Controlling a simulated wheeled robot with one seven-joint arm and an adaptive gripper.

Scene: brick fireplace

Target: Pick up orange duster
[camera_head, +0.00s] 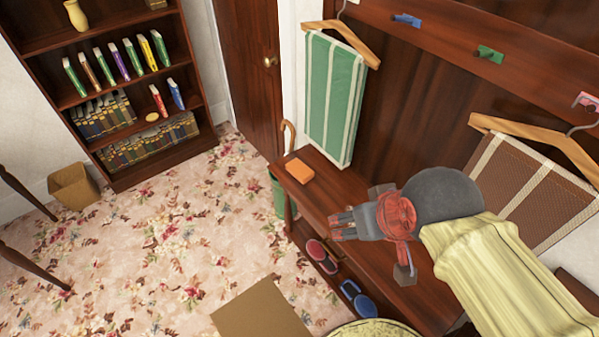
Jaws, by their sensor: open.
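The orange duster (299,170) is a small flat block. It lies on the far left end of the dark wooden bench (322,194), with nothing on it. My gripper (392,231) is grey and red and hangs over the bench, to the right of and nearer than the duster. Its two fingers are spread apart, with nothing seen between them. It is clear of the duster. Part of the gripper is hidden by my own wrist.
A green-striped cloth (332,100) hangs just behind the duster, and a brown one (535,190) hangs at right. A cane handle (289,135) rises by the bench's left end. Red (322,255) and blue (358,298) footwear sits below.

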